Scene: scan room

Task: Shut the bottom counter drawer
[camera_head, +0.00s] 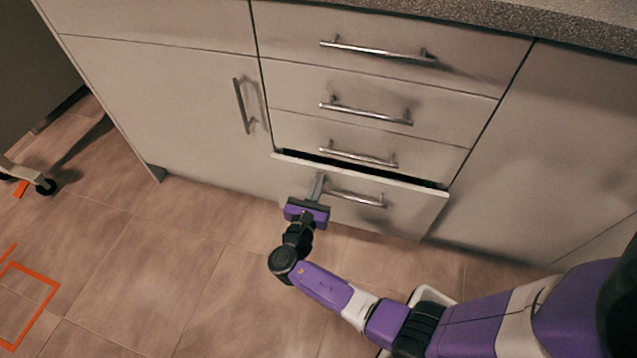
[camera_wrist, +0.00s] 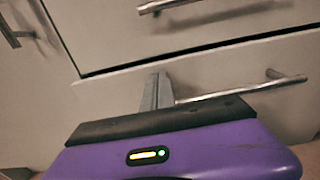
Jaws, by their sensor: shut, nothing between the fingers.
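The bottom counter drawer (camera_head: 400,209) is the lowest in a column of drawers and stands slightly open, with a dark gap along its top edge. Its bar handle (camera_head: 356,198) is horizontal and metallic. My gripper (camera_head: 318,180) is shut and empty at the drawer front, by the left end of that handle. In the wrist view the shut fingers (camera_wrist: 155,90) point at the drawer front beside the handle (camera_wrist: 245,90). I cannot tell whether the fingertips touch the front.
The drawers above (camera_head: 365,115) look shut, their bar handles sticking out. A cabinet door (camera_head: 170,95) with an upright handle is at left, under the grey countertop (camera_head: 560,20). A black wheel (camera_head: 46,187) stands at far left. The tiled floor (camera_head: 150,270) is mostly clear, with orange markings (camera_head: 28,305).

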